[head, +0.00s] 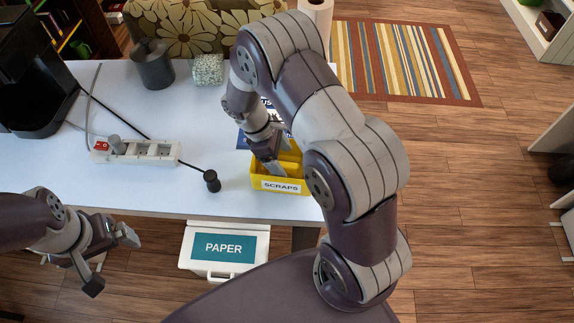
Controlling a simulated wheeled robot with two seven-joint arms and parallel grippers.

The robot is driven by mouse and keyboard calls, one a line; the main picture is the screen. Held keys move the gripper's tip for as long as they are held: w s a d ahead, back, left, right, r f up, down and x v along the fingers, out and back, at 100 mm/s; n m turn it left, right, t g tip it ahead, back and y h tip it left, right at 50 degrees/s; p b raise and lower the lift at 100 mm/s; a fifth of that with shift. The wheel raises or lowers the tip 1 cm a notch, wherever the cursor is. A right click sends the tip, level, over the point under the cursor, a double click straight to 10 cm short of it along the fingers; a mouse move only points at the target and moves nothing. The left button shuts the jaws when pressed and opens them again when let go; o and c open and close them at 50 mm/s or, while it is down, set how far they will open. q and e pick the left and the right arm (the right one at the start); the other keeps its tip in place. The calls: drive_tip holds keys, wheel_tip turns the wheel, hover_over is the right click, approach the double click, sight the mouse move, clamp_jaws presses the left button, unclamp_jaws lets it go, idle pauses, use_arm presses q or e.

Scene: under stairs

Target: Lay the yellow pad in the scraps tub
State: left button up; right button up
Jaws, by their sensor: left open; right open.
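The yellow scraps tub (254,182), with a white SCRAPS label, stands at the front right edge of the white table. My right gripper (270,165) reaches down at the tub's left side, its fingers at or just inside the rim. It is open. A yellow patch shows inside the tub beside the fingers, but I cannot tell whether it is the yellow pad or the tub's own inside. My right arm hides part of the tub. My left gripper (112,262) is open and empty, in front of the table's front edge at the left.
A power strip (136,151) with cables and a small black plug-like piece (211,181) lie left of the tub. A blue printed item (246,137) lies behind it. A grey canister (153,64) stands farther back. A PAPER box (224,250) sits below the table's front edge.

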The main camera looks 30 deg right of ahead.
drive_tip(key=v, duration=0.5)
drive_tip(key=shift+a+r, duration=0.15)
drive_tip(key=shift+r, duration=0.15)
drive_tip(key=s+a+r+m+t+y, duration=0.2)
drive_tip(key=s+r+m+t+y, duration=0.1)
drive_tip(key=s+r+m, duration=0.4)
drive_tip(key=s+m+t, duration=0.1)
drive_tip(key=s+m, duration=0.2)
drive_tip(key=shift+s+a+y+p, duration=0.3)
drive_tip(key=shift+s+a+p, duration=0.05)
drive_tip(key=shift+s, duration=0.05)
